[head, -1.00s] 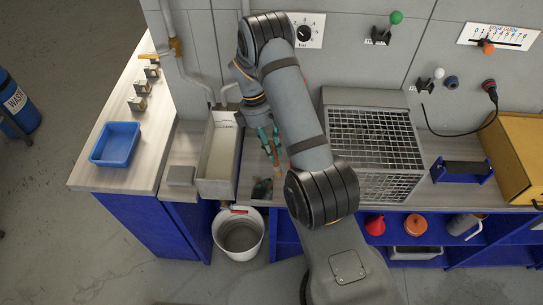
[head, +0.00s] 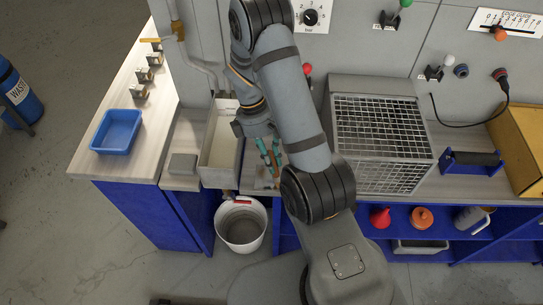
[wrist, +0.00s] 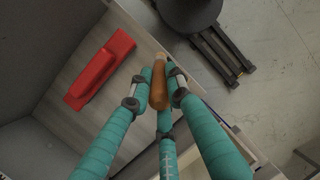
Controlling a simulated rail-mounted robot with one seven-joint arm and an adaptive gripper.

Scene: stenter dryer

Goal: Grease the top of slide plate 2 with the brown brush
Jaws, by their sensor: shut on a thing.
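My gripper (head: 269,153) has teal fingers and is low over the bench, just right of the pale trough. In the wrist view my gripper (wrist: 160,85) is shut on the brown brush (wrist: 158,92), whose rounded handle sits between the fingers. In the head view only a thin brown piece of the brush (head: 273,160) shows, and I cannot make out its bristles. Several small blocks (head: 142,75) stand in a row on the left bench and may be the slide plates. Their numbers are too small to read.
A blue tray (head: 117,131) lies on the left bench. The trough (head: 221,145) stands between that bench and my gripper, with a white bucket (head: 241,225) below. A wire cage (head: 382,140) is at the right. A red block (wrist: 101,69) shows in the wrist view.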

